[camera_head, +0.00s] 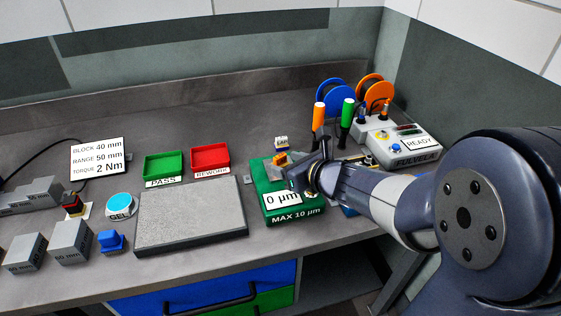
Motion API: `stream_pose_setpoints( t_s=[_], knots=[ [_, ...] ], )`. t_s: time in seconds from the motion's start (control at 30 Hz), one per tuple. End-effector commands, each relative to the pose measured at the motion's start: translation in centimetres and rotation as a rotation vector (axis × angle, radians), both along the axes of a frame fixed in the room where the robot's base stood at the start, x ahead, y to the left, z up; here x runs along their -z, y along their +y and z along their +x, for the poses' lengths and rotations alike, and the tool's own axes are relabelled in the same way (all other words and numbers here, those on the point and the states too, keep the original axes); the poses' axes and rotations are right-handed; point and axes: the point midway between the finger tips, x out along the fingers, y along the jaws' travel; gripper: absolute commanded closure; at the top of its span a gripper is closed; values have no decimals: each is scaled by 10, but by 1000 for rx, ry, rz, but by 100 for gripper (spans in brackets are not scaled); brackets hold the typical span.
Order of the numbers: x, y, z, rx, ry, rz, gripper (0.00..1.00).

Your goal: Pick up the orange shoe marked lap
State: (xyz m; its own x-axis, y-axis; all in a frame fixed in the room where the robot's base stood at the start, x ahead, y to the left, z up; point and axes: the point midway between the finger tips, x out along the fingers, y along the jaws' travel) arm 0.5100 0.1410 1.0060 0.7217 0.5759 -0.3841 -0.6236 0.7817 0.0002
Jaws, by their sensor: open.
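A small orange piece (281,159) shows at the back of the green gauge block (268,205), right beside the tip of my gripper. It may be the orange shoe, but I cannot read a "lap" mark on it. My gripper (300,172) is dark and open, reaching in from the right over the green block. Its fingers are small and partly hidden, and I cannot tell whether they touch the orange piece.
A grey plate (190,215) lies left of the green block. Green (163,165) and red (211,158) trays stand behind it. Orange (318,117) and green (347,113) handled tools and the FULVELA box (400,140) stand at the right. Grey blocks (70,241) sit at left.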

Motion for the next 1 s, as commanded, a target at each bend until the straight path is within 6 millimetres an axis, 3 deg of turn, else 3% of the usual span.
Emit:
stream_pose_setpoints(
  t_s=[0.5,0.8,1.0],
  knots=[
    [17,25,40,-1,2,0,44],
    [18,27,43,1,0,0,44],
    [18,27,43,1,0,0,59]
  ],
)
